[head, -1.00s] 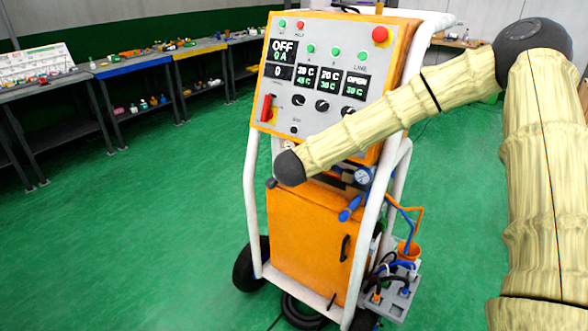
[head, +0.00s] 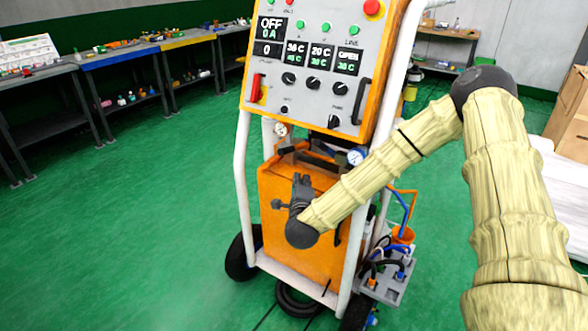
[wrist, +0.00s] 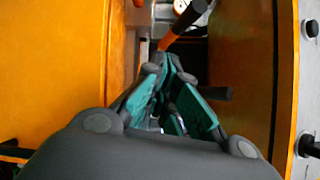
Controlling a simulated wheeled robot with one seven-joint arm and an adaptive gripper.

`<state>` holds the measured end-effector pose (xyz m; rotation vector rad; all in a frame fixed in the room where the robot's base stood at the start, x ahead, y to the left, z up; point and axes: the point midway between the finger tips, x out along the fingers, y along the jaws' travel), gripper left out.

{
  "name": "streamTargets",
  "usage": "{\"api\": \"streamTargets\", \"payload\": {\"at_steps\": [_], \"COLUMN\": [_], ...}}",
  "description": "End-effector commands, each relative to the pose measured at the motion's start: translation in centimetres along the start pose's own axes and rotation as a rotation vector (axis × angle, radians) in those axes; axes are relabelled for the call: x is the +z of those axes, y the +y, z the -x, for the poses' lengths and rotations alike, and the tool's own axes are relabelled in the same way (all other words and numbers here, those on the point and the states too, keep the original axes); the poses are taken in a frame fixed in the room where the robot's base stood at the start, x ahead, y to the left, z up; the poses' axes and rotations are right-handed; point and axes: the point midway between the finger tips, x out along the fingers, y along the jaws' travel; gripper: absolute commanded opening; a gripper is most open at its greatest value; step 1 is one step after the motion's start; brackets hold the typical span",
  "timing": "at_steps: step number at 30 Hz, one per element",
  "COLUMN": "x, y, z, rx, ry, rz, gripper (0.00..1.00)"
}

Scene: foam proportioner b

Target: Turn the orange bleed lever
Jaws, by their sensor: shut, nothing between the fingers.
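The orange bleed lever (wrist: 178,32) shows in the wrist view at top centre, a short orange arm with a black end, slanting up to the right beside a white gauge. My gripper (wrist: 168,62) is shut and empty, with teal finger pads. Its fingertips lie just below the lever's lower end in that picture; I cannot tell whether they touch it. In the head view my gripper (head: 302,180) points up in front of the orange cabinet (head: 275,225), below the gauges. I cannot clearly make out the lever there.
The control panel (head: 280,104) with knobs and displays rises above my gripper. White frame tubes (head: 240,180) flank the cabinet. In the wrist view, orange walls (wrist: 50,70) stand on both sides. Green floor is open on the left.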

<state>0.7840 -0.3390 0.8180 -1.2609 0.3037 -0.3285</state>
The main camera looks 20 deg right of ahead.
Motion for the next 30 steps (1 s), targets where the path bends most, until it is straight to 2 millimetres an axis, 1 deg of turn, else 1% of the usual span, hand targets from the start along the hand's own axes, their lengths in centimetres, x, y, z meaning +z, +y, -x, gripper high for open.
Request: {"api": "streamTargets", "payload": {"at_steps": [1, 4, 9, 12, 14, 17, 20, 30], "x": [-0.6, -1.1, -1.6, -1.6, -1.6, -1.4, -1.3, -0.5], "y": [1.2, 2.0, 2.6, 2.5, 2.4, 2.2, 1.9, 0.9], "z": [0.7, 1.8, 3.3, 3.5, 3.3, 2.5, 1.1, -4.3], "rx": [-0.032, -0.092, -0.147, -0.159, -0.161, -0.163, -0.164, -0.162], "ry": [-0.022, -0.073, -0.136, -0.152, -0.154, -0.154, -0.154, -0.154], "rz": [-0.060, -0.182, -0.320, -0.352, -0.359, -0.359, -0.358, -0.356], "gripper": [0.00, 0.00, 0.00, 0.00, 0.00, 0.00, 0.00, 0.00]}}
